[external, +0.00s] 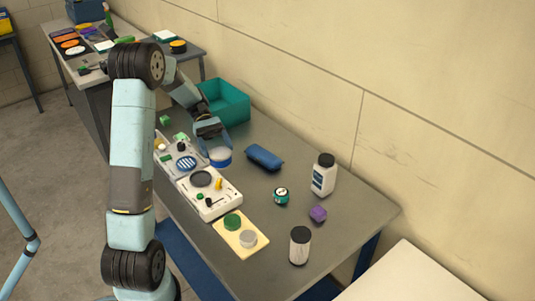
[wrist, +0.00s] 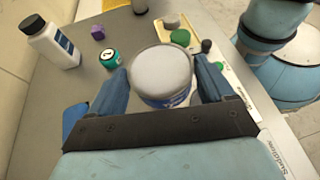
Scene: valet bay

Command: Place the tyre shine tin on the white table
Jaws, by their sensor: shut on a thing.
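A round blue tin with a pale grey lid (wrist: 161,74), which I take to be the tyre shine tin, sits between the two blue fingers of my gripper (wrist: 162,70) in the wrist view. Its label is too small to read. In the external view the tin (external: 220,156) is at my gripper (external: 212,140), over the grey worktable's left part; I cannot tell whether it touches the surface. My gripper is shut on it. The white table (external: 412,276) is at the lower right of the external view, and its visible top is bare.
The grey worktable (external: 345,212) holds a white bottle (external: 324,175), a dark-topped jar (external: 300,246), a small teal jar (external: 281,196), a purple block (external: 318,213), a blue case (external: 264,158), white trays (external: 208,192) and a yellow board (external: 240,235). A teal crate (external: 228,104) stands behind.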

